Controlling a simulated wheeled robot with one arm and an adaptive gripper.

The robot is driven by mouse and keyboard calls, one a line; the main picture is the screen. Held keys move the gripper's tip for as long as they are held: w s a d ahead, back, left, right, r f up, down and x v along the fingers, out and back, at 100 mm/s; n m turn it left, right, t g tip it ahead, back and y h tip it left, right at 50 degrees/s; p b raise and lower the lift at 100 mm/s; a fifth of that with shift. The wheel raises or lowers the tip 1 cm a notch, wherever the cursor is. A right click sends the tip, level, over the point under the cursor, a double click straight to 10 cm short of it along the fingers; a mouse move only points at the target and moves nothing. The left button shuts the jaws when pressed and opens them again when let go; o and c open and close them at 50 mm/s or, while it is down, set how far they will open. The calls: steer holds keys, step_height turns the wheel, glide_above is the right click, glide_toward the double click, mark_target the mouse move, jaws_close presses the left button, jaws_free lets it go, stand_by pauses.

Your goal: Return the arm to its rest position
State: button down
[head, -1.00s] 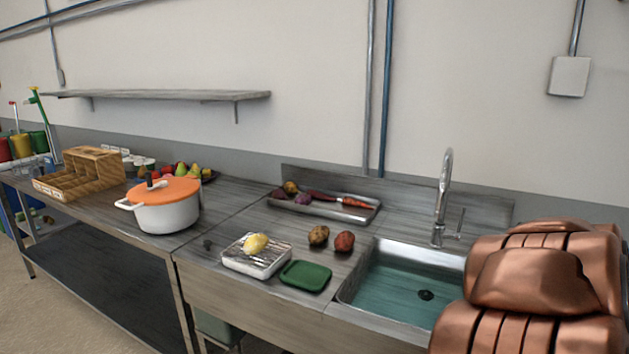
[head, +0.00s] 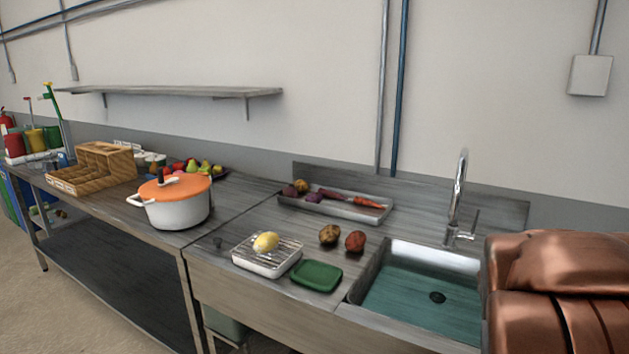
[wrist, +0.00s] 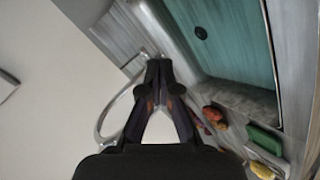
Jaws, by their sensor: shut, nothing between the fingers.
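My gripper (wrist: 161,82) shows in the wrist view with its dark fingertips together and nothing between them. It is out of the head view, where my copper-coloured arm fills the lower right corner over the right side of the sink. In the wrist view the fingers are seen in front of the curved faucet (wrist: 106,115) and the counter behind the sink. I cannot tell how far the fingers are from the faucet.
The sink (head: 420,303) has its upright faucet (head: 457,195) behind it. Left of it are a green lid (head: 316,275), a rack tray with a yellow item (head: 266,242), two potatoes (head: 330,235) and a vegetable tray (head: 345,210). A white pot (head: 178,212) and wooden box (head: 105,160) stand further left.

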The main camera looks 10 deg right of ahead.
steer(key=s+a+f+m+g+y, duration=0.1)
steer(key=s+a+f+g+y, duration=0.3)
steer(key=a, duration=0.5)
steer(key=s+a+f+m+g+y, duration=0.15)
steer(key=s+a+f, duration=0.35)
steer(key=a, duration=0.5)
steer(key=s+a+g+y, duration=0.2)
steer(key=s+a+g, duration=0.2)
steer(key=s+a, duration=0.85)
step_height(320, 180, down, 11)
steer(key=s+d+b, duration=0.2)
steer(key=b, duration=0.8)
step_height(320, 180, up, 15)
steer(key=p, duration=1.3)
steer(key=shift+w+a, duration=0.15)
steer(key=shift+w, duration=0.2)
